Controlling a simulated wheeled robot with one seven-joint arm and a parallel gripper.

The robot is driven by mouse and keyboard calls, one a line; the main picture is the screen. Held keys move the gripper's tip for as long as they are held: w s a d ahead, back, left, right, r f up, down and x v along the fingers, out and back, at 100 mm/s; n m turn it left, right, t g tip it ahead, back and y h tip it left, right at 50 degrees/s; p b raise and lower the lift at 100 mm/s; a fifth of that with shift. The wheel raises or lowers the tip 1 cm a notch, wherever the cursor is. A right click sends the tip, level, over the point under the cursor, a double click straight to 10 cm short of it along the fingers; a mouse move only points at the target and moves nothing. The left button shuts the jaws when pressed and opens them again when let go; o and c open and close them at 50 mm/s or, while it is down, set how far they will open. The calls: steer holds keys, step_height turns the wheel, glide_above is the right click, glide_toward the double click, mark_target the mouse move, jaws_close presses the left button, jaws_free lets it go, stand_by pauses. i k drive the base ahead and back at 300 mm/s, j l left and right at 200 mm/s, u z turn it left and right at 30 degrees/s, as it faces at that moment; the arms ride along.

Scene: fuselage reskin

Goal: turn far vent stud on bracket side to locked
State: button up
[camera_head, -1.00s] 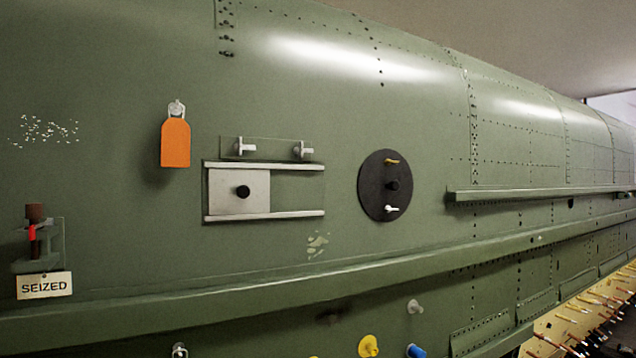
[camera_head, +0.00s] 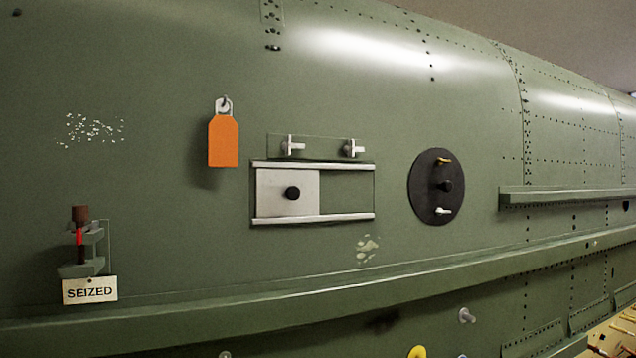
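Two white studs, a left one (camera_head: 291,146) and a right one (camera_head: 353,148), sit on a thin outlined panel above a sliding silver plate (camera_head: 273,192) with a black knob. Each stud has a small crosspiece; I cannot tell from it whether it is locked. A round black disc (camera_head: 428,198) to the right carries a yellow stud (camera_head: 443,161), a black centre knob (camera_head: 445,186) and a white stud (camera_head: 442,210). Both disc studs point roughly sideways. I cannot tell which stud is the far vent one. My gripper is not in view.
A small bracket (camera_head: 82,268) with a red and brown pin and a "SEIZED" tag (camera_head: 90,290) is at lower left. An orange tag (camera_head: 223,142) hangs from a hook. A long green rail (camera_head: 300,299) juts out below; a shorter ledge (camera_head: 560,196) is at right.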

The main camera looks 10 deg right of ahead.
mark_target(288, 146)
steer(key=j+u, duration=0.1)
steer(key=j, duration=0.5)
steer(key=i+j+u, duration=0.2)
steer(key=i+j, duration=0.25)
steer(key=k+j+z, duration=0.1)
steer(key=l+u, duration=0.1)
steer(key=i, duration=0.15)
